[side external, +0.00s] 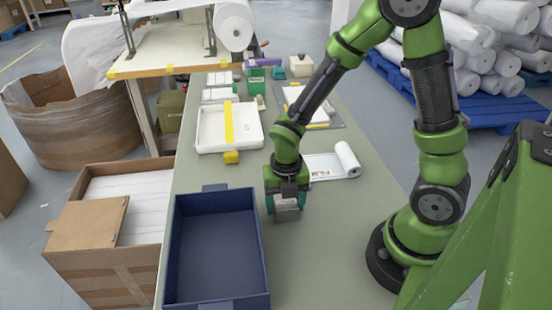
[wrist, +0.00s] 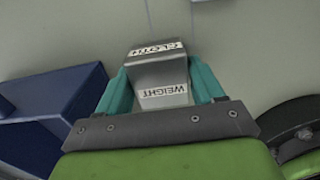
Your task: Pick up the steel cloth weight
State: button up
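The steel cloth weight (side external: 288,213) is a grey metal block at the bench, just right of the blue bin. In the wrist view the weight (wrist: 162,72) shows the labels "CLOTH" and "WEIGHT". My gripper (side external: 286,200) points down over it. In the wrist view the teal fingers of my gripper (wrist: 160,82) lie against both sides of the weight with no clear gap, so it looks shut on it. The underside of the weight is hidden, and I cannot tell whether it touches the bench.
The open blue bin (side external: 176,245) stands close left of my gripper and is empty. A white roll (side external: 347,158) lies behind to the right. A white tray (side external: 203,130) with a yellow bar (side external: 229,122) sits farther back. The bench (side external: 325,265) is clear in front.

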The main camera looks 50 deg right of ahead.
jog(key=c, duration=1)
jog(key=shift+o, duration=0.2)
jog(key=shift+r, duration=0.15)
